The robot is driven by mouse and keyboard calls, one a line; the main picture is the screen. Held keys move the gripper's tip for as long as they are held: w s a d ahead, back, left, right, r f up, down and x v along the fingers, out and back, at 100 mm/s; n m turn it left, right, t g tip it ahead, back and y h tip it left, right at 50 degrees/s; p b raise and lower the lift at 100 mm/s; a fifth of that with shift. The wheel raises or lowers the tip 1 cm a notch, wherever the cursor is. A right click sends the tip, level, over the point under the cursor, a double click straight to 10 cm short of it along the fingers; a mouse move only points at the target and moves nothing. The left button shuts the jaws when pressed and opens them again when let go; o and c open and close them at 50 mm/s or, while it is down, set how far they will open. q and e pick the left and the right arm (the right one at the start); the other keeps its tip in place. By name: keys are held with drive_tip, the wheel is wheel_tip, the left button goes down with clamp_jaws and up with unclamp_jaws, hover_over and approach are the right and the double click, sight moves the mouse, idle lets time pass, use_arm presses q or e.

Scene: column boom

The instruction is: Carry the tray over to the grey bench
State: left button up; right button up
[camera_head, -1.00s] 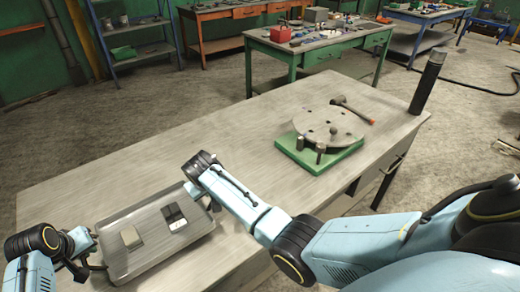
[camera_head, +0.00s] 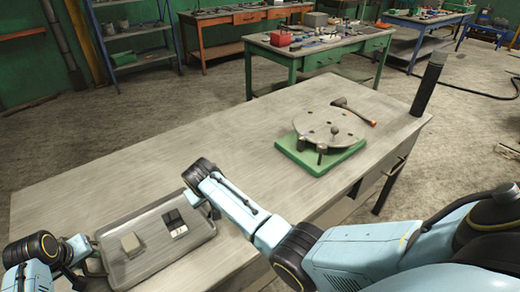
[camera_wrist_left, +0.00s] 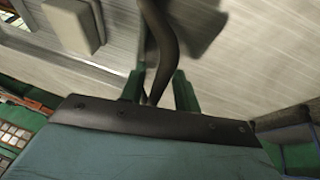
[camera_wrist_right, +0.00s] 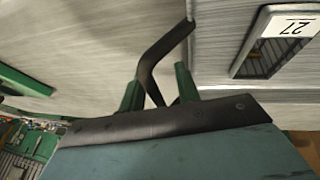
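The grey metal tray (camera_head: 150,263) is at the lower left of the head view. A beige block (camera_head: 131,244) and a black item with a white label (camera_head: 179,231) lie in it. The label (camera_wrist_right: 290,27) reads 27 in the right wrist view. My left gripper (camera_wrist_left: 158,88) is shut on the dark handle at the tray's left end. My right gripper (camera_wrist_right: 158,90) is shut on the handle at its right end. The tray looks level over the grey-topped bench (camera_head: 130,180); I cannot tell whether it touches the top. Arm links partly hide both handles in the head view.
Bare top lies behind the tray. A green workbench (camera_head: 300,62) stands beyond open floor.

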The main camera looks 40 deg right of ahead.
use_arm(q)
drive_tip(key=shift+r, duration=0.2)
drive_tip(key=v, duration=1.1)
drive_tip(key=shift+s+r, duration=0.15)
drive_tip(key=shift+r, duration=0.15)
use_arm(e)
drive_tip(key=v, duration=1.2)
